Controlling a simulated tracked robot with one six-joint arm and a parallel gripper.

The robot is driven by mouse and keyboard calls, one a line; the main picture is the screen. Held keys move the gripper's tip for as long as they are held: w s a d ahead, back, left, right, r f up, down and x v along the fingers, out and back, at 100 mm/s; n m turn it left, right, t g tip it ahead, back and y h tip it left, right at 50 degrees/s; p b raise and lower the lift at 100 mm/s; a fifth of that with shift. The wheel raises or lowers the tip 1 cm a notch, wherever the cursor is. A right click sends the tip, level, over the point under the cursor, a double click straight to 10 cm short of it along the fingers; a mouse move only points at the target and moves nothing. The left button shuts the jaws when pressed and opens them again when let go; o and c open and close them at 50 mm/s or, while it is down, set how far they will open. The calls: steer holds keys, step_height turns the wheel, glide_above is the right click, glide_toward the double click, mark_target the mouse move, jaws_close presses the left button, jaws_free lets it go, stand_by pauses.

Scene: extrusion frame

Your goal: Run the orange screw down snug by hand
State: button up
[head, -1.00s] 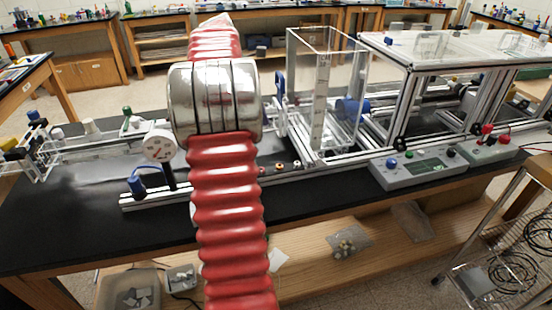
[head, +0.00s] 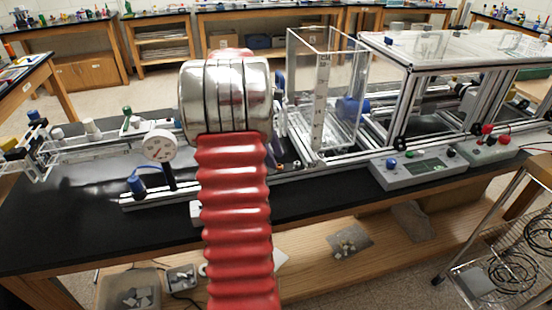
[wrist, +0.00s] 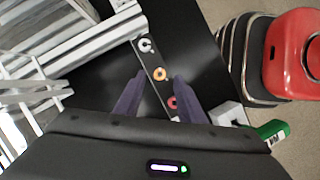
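In the wrist view the orange screw (wrist: 160,73) is a small ring-shaped head with a dark centre on a dark strip. It is the middle one of a row, between a white screw (wrist: 146,44) and a red screw (wrist: 172,102). My gripper (wrist: 157,79) is open, with its two dark purple fingers spread to either side of the row and the orange head showing between the tips. I see no contact, and the height above the screw is unclear.
A pressure gauge (head: 159,146) stands left of my arm. A clear tank (head: 322,95) and an extrusion frame (head: 410,100) stand to the right, with a grey control box (head: 418,168) in front.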

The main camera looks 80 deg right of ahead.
steer(key=shift+x, duration=1.05)
steer(key=shift+c, duration=0.6)
jaws_close()
